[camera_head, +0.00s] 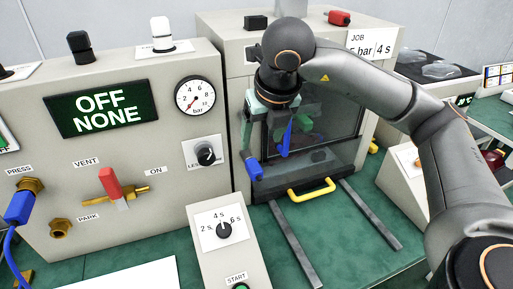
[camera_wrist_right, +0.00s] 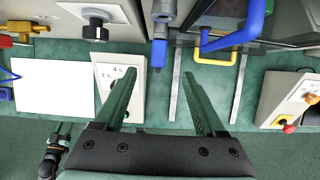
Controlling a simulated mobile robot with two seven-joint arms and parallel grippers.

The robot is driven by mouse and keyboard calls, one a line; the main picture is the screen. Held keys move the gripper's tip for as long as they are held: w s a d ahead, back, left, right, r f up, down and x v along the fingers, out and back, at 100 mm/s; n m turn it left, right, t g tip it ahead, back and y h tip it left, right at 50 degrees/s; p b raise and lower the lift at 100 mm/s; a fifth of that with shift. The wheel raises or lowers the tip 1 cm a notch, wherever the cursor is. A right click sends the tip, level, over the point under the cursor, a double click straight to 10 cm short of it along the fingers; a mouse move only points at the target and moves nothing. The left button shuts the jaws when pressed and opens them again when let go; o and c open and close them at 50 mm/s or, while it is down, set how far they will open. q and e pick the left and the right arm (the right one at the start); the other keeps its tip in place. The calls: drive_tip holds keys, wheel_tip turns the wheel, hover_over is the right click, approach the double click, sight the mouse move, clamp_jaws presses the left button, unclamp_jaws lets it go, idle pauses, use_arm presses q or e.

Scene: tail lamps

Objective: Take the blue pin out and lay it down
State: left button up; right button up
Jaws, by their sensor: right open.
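My right gripper (camera_head: 276,140) hangs in front of the glass-fronted press box, its jaws apart with nothing between them. In the right wrist view, the open fingers (camera_wrist_right: 160,80) point toward the press front. A blue handle (camera_head: 286,138) shows behind the gripper and larger in the wrist view (camera_wrist_right: 248,28). The gripper partly hides the box front.
A yellow handle (camera_head: 311,190) sticks out at the box's foot, with two grey rails (camera_head: 296,245) on the green table. A sloped dial box (camera_head: 223,238) stands front left. White paper (camera_wrist_right: 64,86) lies on the table. A grey valve panel (camera_head: 100,180) stands left.

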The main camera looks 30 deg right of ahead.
sight(254, 164)
drive_tip(key=p+x, duration=0.1)
drive_tip(key=x, duration=1)
drive_tip(key=shift+a+f, duration=0.1)
clamp_jaws()
idle(0.7)
